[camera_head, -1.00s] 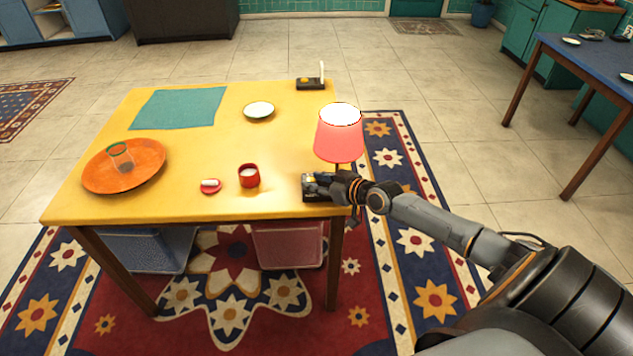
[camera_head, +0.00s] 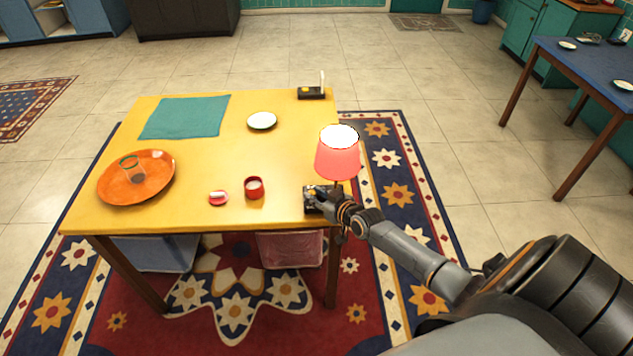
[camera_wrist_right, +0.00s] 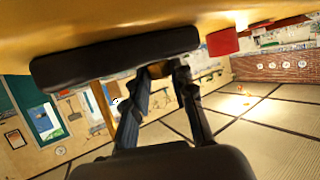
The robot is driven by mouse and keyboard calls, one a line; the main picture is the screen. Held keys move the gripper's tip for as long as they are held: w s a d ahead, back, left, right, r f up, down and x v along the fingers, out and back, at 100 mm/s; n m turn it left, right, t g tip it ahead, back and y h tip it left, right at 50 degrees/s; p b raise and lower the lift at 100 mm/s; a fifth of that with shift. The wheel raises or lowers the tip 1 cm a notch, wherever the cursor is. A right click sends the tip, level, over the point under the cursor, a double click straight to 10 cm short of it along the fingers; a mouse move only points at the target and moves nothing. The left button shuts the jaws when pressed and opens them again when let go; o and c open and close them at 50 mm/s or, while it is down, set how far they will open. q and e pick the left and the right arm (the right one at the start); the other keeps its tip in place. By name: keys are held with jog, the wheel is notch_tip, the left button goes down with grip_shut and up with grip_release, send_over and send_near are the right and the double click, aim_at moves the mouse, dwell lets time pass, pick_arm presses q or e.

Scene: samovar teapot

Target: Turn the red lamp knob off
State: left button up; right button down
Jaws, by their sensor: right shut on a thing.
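The lamp with the red shade (camera_head: 337,160) stands at the right edge of the yellow table, and its shade glows. Its dark base (camera_head: 309,201), with a yellow patch on top, sits at the table's front right corner. My right gripper (camera_head: 321,203) is at this base, coming from the right. In the right wrist view the dark base (camera_wrist_right: 115,58) lies across the top and the red shade (camera_wrist_right: 222,42) is beside it. There my right gripper (camera_wrist_right: 162,72) has its fingertips closed on a small brownish piece at the base, seemingly the knob. My left gripper is out of view.
On the yellow table (camera_head: 225,218) are a red cup (camera_head: 254,187), a small red dish (camera_head: 218,198), an orange plate (camera_head: 150,188) with a glass, a white plate (camera_head: 262,121), a teal cloth (camera_head: 186,117) and another dark box (camera_head: 311,93). Floor right of the table is free.

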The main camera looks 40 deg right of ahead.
jog(key=shift+a+r+m+h+p, duration=0.2)
jog(key=shift+m+h+p, duration=0.5)
jog(key=shift+p, duration=0.85)
jog(key=shift+a+r+m+h+p, duration=0.1)
jog(key=shift+a+m+h+p, duration=0.15)
jog(key=shift+m+h+p, duration=0.85)
jog(key=shift+a+f+g+p, duration=0.15)
jog(key=shift+g+p, duration=0.25)
jog(key=shift+p, duration=0.65)
jog(key=shift+w+f+m+g+h+p, duration=0.1)
jog(key=shift+m+g+h+p, duration=0.3)
jog(key=shift+m+h, duration=0.55)
jog(key=shift+h, duration=0.35)
jog(key=c, duration=1.4)
grip_release()
jog(key=shift+d+f, duration=0.1)
jog(key=shift+d, duration=0.15)
